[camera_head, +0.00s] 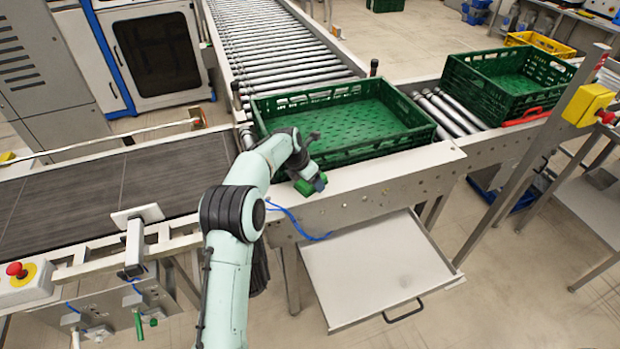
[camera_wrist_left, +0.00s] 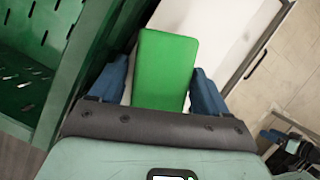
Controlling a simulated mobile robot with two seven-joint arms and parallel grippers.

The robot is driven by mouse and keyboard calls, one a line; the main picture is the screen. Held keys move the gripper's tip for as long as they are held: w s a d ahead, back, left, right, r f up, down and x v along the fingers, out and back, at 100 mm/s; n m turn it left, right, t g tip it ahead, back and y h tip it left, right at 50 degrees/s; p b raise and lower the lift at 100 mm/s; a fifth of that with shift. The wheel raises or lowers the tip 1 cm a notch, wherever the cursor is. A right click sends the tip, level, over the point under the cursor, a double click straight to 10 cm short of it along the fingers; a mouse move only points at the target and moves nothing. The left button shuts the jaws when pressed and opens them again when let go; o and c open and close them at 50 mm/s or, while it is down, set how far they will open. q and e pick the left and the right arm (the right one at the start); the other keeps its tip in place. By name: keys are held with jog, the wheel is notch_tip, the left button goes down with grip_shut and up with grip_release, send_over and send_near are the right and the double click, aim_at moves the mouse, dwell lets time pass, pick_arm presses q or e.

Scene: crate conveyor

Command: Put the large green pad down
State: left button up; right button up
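The large green pad (camera_head: 305,188) is at my left gripper, on or just above the pale metal ledge in front of the green crate. In the left wrist view the pad (camera_wrist_left: 166,72) is a bright green block between the two blue fingers of my left gripper (camera_wrist_left: 158,65). A pale gap shows between the left finger and the pad, and the right finger is close beside its edge, so the gripper looks open around it. Whether the pad rests fully on the ledge is hard to tell. My right gripper is not in view.
The empty green crate (camera_head: 345,115) stands on the rollers right behind my left gripper. Another green crate (camera_head: 500,85) is at the right. An open drawer (camera_head: 375,265) lies below the ledge. The dark belt (camera_head: 110,190) runs left. The ledge (camera_head: 390,170) is clear to the right.

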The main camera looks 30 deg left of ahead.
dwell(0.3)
pick_arm(q)
jog(key=v, duration=1.2)
jog(key=shift+r, duration=0.2)
